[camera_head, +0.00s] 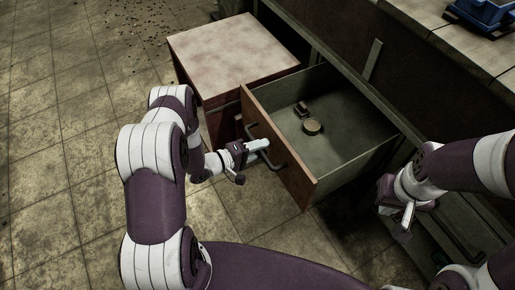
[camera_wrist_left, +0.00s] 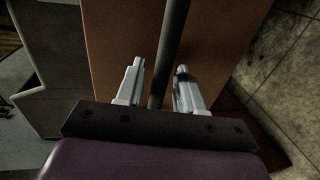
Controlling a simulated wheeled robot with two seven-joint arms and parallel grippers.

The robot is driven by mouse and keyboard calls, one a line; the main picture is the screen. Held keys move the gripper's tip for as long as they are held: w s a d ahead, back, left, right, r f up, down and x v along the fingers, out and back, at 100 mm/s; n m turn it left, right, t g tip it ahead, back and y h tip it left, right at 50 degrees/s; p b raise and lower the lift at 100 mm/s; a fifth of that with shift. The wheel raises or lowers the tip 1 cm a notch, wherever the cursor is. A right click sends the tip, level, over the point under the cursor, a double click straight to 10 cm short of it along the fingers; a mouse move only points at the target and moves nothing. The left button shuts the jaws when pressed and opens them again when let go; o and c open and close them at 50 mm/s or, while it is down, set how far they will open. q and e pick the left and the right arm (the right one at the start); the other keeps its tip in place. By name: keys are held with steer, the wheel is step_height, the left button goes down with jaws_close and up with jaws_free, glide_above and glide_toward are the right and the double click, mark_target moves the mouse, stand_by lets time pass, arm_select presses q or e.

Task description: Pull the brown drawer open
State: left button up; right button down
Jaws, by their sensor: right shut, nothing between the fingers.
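The brown drawer (camera_head: 292,172) stands pulled out from under the workbench, with its grey inside visible. A dark bar handle (camera_head: 281,164) is fixed on its front. My left gripper (camera_head: 264,145) is at the handle. In the left wrist view, the handle (camera_wrist_left: 171,45) passes between the two fingers of my left gripper (camera_wrist_left: 160,78), which stand apart with gaps beside the bar. The brown front (camera_wrist_left: 118,35) lies behind it. My right gripper (camera_head: 405,216) is shut and empty, to the right of the drawer and away from it.
A round tin (camera_head: 312,127) and small blocks (camera_head: 301,109) lie in the drawer. A cabinet with a pale top (camera_head: 230,50) stands left of the drawer. The workbench (camera_head: 440,85) runs along the right, with a blue object (camera_head: 485,14) on it.

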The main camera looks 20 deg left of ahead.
arm_select(q)
steer(key=p+v, duration=0.2)
steer(key=v, duration=1)
steer(key=shift+s+a+p, duration=0.25)
steer(key=shift+p, duration=0.15)
